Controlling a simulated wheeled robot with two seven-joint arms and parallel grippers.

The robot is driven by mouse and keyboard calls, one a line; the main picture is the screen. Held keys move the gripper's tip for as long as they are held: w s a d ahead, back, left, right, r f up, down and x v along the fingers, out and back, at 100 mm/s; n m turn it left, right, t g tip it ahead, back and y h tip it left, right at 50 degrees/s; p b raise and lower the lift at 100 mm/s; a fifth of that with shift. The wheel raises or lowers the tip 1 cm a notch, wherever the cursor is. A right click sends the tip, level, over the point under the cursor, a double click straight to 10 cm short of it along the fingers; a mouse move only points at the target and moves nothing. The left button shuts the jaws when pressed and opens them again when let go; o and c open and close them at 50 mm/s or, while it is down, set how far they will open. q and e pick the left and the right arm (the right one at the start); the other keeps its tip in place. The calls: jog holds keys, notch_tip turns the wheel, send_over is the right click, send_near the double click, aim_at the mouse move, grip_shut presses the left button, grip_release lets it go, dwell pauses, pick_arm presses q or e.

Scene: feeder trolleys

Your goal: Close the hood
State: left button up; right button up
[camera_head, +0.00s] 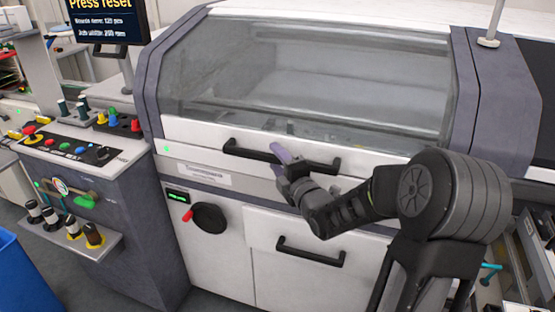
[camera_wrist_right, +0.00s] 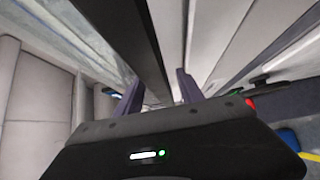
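The hood (camera_head: 390,132) is the wide glass-fronted cover of the large machine. It looks down, its white lower edge lying along the machine's front; whether it is fully seated I cannot tell. Its long black handle (camera_head: 250,153) runs along that edge and shows as a dark bar in the right wrist view (camera_wrist_right: 138,35). My right gripper (camera_head: 285,162) is at the handle's middle, one purple finger above the bar. In the wrist view its two fingers are apart, with the bar running toward the gap between them; contact is unclear. My left gripper is out of view.
A control console (camera_head: 75,150) with buttons and knobs stands at the left under a screen (camera_head: 108,20). Below the hood are a round black knob (camera_head: 209,218) and a lower door handle (camera_head: 310,252). A blue bin (camera_head: 18,270) is at lower left.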

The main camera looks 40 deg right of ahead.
grip_shut()
dwell(1.3)
